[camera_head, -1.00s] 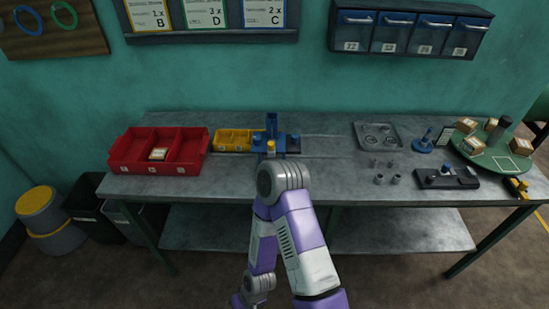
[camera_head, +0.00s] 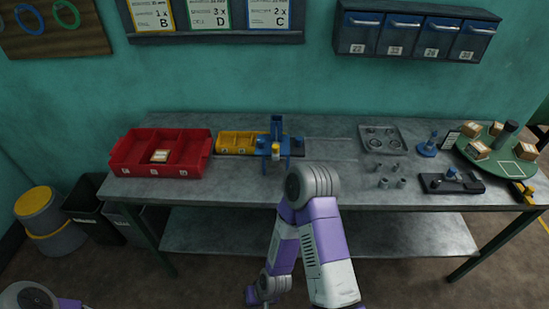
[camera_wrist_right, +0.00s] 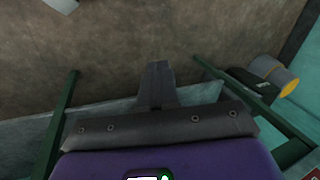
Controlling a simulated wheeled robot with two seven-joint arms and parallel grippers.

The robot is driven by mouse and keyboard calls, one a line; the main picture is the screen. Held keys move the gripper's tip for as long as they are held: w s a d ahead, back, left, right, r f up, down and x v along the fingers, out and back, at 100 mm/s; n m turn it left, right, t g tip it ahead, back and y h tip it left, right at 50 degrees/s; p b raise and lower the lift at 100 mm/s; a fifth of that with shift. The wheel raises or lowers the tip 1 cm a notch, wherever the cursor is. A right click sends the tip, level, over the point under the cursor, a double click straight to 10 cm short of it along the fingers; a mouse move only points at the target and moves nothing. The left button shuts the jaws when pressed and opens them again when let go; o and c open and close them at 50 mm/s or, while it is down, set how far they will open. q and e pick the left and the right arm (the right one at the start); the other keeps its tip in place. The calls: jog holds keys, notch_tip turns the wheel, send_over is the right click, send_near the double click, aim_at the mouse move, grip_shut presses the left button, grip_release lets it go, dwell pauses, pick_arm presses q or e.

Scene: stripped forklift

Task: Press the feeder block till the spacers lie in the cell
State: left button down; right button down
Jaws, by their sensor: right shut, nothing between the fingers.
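The blue feeder (camera_head: 277,124) stands upright at the back of the bench, left of centre, with a small yellow block (camera_head: 276,152) on its front. A yellow divided bin (camera_head: 234,148) sits right beside it on the left. I cannot make out spacers in the feeder or in the bin's compartments. My right gripper (camera_wrist_right: 158,85) is shut and empty in the right wrist view, with floor behind it. In the head view my right arm stands in front of the bench, its hand low and apart from the feeder. My left gripper is out of view.
A red three-part tray (camera_head: 140,170) holds a small carton. Several grey cylinders (camera_head: 383,183), a plate with round recesses (camera_head: 380,139), a black fixture (camera_head: 452,183) and a green turntable (camera_head: 513,168) are at the right. The bench between feeder and cylinders is mostly clear.

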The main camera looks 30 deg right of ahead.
aim_at(275, 151)
jog(key=w+d+r+m+t+h+b, duration=0.2)
jog(key=w+d+r+m+t+h, duration=0.15)
jog(key=w, duration=0.45)
jog(key=w+d+r+m+t+h+b, duration=0.25)
jog(key=w+r+m+t, duration=0.25)
jog(key=w, duration=0.4)
jog(key=d+r+m+t+h+b, duration=0.1)
jog(key=d+r+m+h, duration=0.2)
jog(key=r+m, duration=0.4)
jog(key=w+d+r+m+t+h+b, duration=0.1)
jog(key=d+r+m+h, duration=0.3)
jog(key=r, duration=1)
jog(key=m+t+h, duration=0.1)
jog(key=m+h, duration=0.1)
jog(key=m, duration=0.1)
jog(key=shift+w+d+r+h+b, duration=0.2)
jog(key=shift+w+d+h+b, duration=0.05)
jog(key=shift+d+h+b, duration=0.1)
jog(key=x, duration=1.4)
jog(key=shift+w+a, duration=0.1)
jog(key=shift+a, duration=0.05)
